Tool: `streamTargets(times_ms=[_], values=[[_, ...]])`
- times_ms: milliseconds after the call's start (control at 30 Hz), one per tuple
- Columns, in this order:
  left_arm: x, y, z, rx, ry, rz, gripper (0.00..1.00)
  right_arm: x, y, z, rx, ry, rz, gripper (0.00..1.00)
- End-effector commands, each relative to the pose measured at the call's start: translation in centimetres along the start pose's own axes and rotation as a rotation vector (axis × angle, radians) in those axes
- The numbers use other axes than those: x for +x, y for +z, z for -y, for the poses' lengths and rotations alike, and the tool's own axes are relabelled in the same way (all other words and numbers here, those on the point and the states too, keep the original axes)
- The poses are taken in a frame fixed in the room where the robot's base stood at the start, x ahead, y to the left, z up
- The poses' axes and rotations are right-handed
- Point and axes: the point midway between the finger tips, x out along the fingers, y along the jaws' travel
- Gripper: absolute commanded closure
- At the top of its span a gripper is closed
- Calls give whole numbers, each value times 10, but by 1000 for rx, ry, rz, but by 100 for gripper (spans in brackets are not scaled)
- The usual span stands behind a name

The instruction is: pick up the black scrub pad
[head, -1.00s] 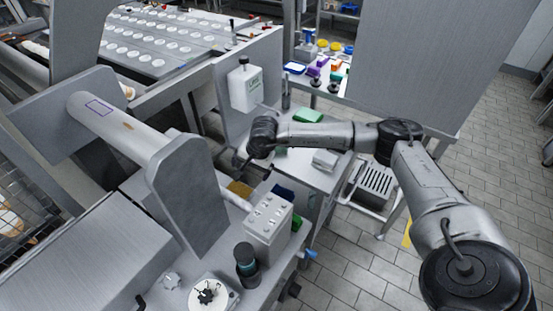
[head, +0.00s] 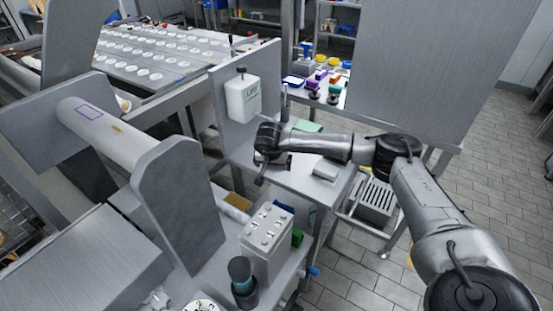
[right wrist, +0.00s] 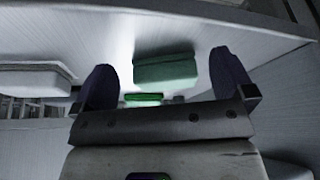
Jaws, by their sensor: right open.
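I cannot make out a black scrub pad for certain in either view. In the head view my right gripper (head: 270,170) hangs over the left part of the small metal table (head: 300,181). In the right wrist view my right gripper (right wrist: 165,84) is open, its two dark fingers wide apart with nothing held. A green pad (right wrist: 166,70) shows beyond and between the fingers. A smaller bright green piece (right wrist: 143,99) shows below it, with a small dim grey shape beside it. The green pad also shows at the table's back in the head view (head: 308,126). My left gripper is not in view.
A pale grey block (head: 326,169) lies on the table, right of the gripper. A white dispenser (head: 243,98) hangs on the upright panel (head: 273,80) behind. A grey control box (head: 266,230) stands in front. A slotted grey crate (head: 375,199) sits below right.

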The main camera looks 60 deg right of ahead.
Motion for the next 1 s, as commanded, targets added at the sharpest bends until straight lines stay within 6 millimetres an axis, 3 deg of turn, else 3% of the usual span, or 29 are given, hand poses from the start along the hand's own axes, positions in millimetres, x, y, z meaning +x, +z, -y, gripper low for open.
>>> streamTargets(times_ms=[400,500,833,1000], values=[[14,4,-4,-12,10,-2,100,20,-47,0,3,-2,1,0],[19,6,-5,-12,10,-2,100,30,-44,0,1,-2,1,0],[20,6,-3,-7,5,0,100,31,-45,0,0,-1,1,1],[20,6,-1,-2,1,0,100,31,-45,0,0,-1,1,17]])
